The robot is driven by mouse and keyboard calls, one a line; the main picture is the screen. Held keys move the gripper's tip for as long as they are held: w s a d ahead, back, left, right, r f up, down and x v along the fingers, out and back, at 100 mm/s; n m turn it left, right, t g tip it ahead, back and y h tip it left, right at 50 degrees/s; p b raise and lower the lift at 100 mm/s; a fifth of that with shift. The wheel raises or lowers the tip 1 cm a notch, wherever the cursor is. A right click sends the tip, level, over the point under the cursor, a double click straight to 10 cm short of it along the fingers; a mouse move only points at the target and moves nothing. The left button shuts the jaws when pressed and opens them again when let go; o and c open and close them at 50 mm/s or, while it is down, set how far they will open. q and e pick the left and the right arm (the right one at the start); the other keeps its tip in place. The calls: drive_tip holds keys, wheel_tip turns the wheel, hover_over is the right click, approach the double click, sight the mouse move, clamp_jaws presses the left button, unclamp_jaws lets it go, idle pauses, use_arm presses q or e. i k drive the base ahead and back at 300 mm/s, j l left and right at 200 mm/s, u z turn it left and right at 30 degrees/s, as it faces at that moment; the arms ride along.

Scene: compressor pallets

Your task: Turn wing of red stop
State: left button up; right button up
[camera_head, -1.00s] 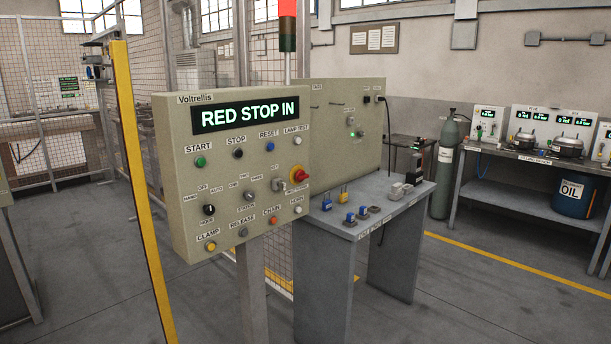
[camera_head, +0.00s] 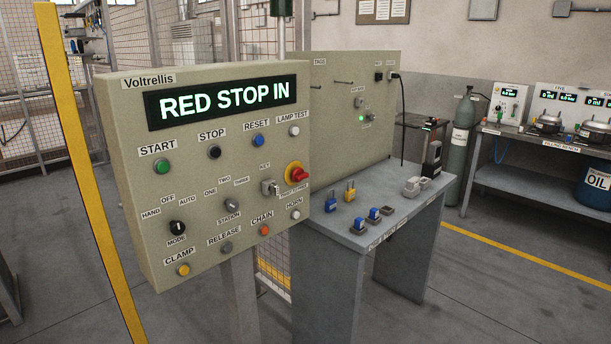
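The red stop (camera_head: 300,174) is a red knob on a yellow ring, at the right edge of a beige control panel (camera_head: 120,200). Its wing is too small to make out clearly. A key switch with a key (camera_head: 269,187) sits just left of it. Neither of my grippers shows in the head view.
A grey table (camera_head: 335,245) with blue and yellow padlocks (camera_head: 331,202) stands right of the panel. A yellow post (camera_head: 85,170) rises at the left. A bench (camera_head: 545,165) and a blue oil drum (camera_head: 596,187) stand at the right. Floor in front of the bench is clear.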

sight(303, 176)
drive_tip(key=i+l+u, duration=0.25)
drive_tip(key=i+l, duration=0.15)
drive_tip(key=l, duration=0.25)
drive_tip(key=i+l+u, duration=0.1)
drive_tip(key=l, duration=0.25)
drive_tip(key=i+l+u, duration=0.15)
drive_tip(key=l, duration=0.25)
drive_tip(key=i+l+u, duration=0.1)
drive_tip(key=l, duration=0.3)
drive_tip(key=i+l+u, duration=0.1)
drive_tip(key=l, duration=0.3)
drive_tip(key=i+l+u, duration=0.15)
drive_tip(key=l, duration=0.25)
drive_tip(key=i+l+u, duration=0.1)
drive_tip(key=l, duration=0.35)
drive_tip(key=i, duration=0.05)
